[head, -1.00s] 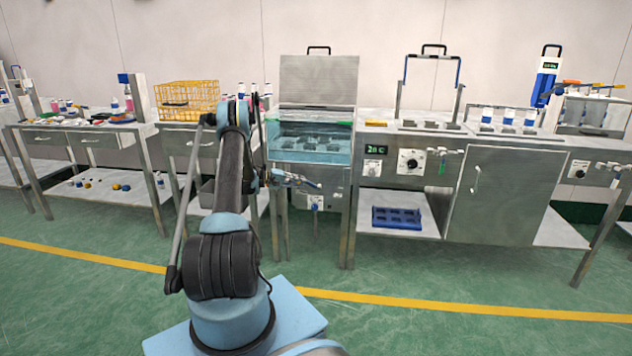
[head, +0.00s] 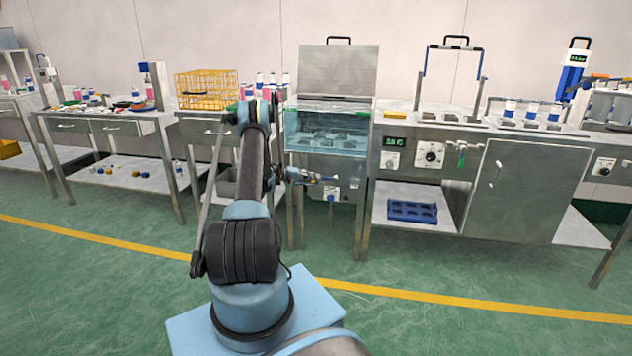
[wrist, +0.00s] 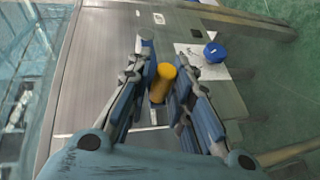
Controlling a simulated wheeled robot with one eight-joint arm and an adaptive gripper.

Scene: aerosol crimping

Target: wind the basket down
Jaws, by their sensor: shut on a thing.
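The water tank (head: 325,147) stands at the bench's middle with a clear front, its lid (head: 338,72) raised. Several grey holders show dimly in its water; the basket's outline and height cannot be made out. My gripper (head: 318,178) is at the front panel below the tank. In the wrist view, my gripper (wrist: 163,70) is shut on a yellow cylindrical handle (wrist: 160,86), one blue finger on each side. The crank's arm and shaft are hidden from view. In the head view the handle is too small to make out.
In the wrist view a blue round knob (wrist: 214,52) sits beside a white label, right of the fingers. A yellow wire basket (head: 207,88) stands on the left bench. A steel cabinet (head: 525,190) stands to the right. The green floor in front is clear.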

